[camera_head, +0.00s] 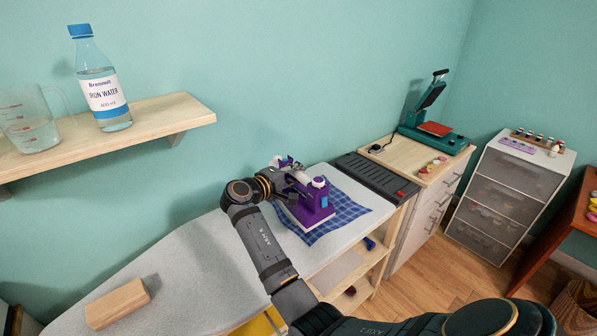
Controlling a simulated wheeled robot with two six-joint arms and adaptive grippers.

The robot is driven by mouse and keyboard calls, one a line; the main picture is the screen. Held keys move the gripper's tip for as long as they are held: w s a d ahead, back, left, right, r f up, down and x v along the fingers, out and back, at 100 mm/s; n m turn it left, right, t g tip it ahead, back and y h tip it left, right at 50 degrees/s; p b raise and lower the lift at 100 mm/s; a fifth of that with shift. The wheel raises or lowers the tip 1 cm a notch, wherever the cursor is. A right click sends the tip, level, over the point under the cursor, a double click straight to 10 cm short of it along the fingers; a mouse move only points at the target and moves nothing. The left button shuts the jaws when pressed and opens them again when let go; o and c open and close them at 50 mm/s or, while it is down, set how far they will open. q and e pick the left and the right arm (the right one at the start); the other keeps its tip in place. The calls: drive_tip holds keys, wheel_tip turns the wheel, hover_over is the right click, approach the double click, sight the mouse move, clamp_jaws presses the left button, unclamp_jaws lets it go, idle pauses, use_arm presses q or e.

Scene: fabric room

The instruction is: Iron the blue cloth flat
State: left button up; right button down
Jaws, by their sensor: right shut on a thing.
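The blue checked cloth (345,212) lies on the far right end of the grey ironing board (190,275). A purple and white iron (312,207) stands on the cloth, its sole down on it as far as I can see. My right gripper (291,186) is shut on the iron at its handle, and my right arm reaches across the board from the lower right. The iron and arm hide the left part of the cloth. My left gripper is out of view.
A wooden block (118,304) lies on the board's near left. A dark rest (376,178) adjoins the board's right end. A shelf (150,122) above holds a water bottle (102,85) and measuring jug (32,125). A heat press (432,125) stands on the cabinet.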

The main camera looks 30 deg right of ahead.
sight(297, 188)
drive_tip(key=shift+a+r, duration=0.15)
drive_tip(key=shift+d+f+b, duration=0.2)
drive_tip(key=shift+f+b, duration=0.1)
drive_tip(key=shift+f, duration=0.05)
wheel_tip(297, 188, down, 4)
drive_tip(key=b, duration=0.3)
drive_tip(key=shift+r, duration=0.35)
